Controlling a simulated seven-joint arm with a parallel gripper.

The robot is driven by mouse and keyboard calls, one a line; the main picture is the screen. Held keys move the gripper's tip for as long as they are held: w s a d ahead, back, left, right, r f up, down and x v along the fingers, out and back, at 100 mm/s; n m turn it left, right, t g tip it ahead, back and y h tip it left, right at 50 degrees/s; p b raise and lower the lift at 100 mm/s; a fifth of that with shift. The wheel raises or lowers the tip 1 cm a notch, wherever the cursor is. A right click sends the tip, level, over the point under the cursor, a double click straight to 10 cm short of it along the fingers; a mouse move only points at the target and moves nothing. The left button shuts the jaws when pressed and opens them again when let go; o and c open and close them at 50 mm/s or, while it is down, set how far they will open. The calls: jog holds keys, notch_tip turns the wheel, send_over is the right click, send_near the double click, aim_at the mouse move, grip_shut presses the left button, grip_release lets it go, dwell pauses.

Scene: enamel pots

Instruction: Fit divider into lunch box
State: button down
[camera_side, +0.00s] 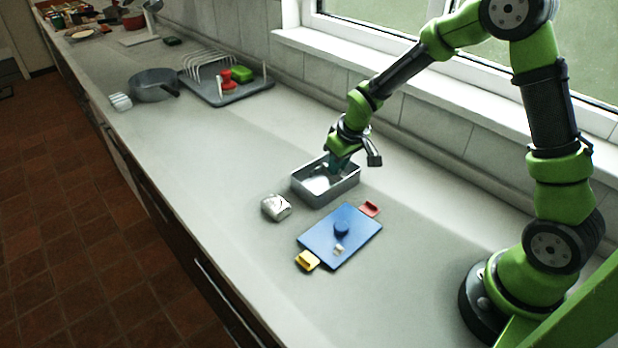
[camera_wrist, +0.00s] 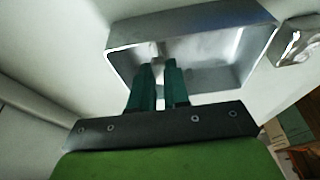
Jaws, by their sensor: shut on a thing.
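The lunch box (camera_side: 307,193) is an open grey metal tray on the counter, near the middle of the side view; it also shows in the wrist view (camera_wrist: 262,42). My gripper (camera_side: 338,164) points down into the box, toward its back right part. In the wrist view its two dark green fingers (camera_wrist: 159,66) stand close together over the box. They are shut on a small pale grey piece, seemingly the divider (camera_wrist: 158,52), mostly hidden between them. I cannot tell whether it touches the box floor or walls.
A dish rack (camera_side: 225,88) and grey pan (camera_side: 152,86) stand farther back. Counter between is clear.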

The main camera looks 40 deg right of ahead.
jog(key=shift+f, duration=0.15)
jog(key=c, duration=1)
grip_release()
jog(key=v, duration=1.7)
jog(key=s+a+r+m+t, duration=0.1)
jog(key=s, duration=0.4)
jog(key=s+a+r+m+t+y, duration=0.1)
jog(key=s+a+r, duration=0.1)
jog(key=s, duration=0.4)
jog(key=s+a+r+m+t+y, duration=0.1)
jog(key=s+a+r, duration=0.1)
jog(key=s, duration=0.3)
jog(key=shift+s+a+m+t, duration=0.1)
jog(key=shift+s+m+t, duration=0.25)
jog(key=shift+m+t, duration=0.05)
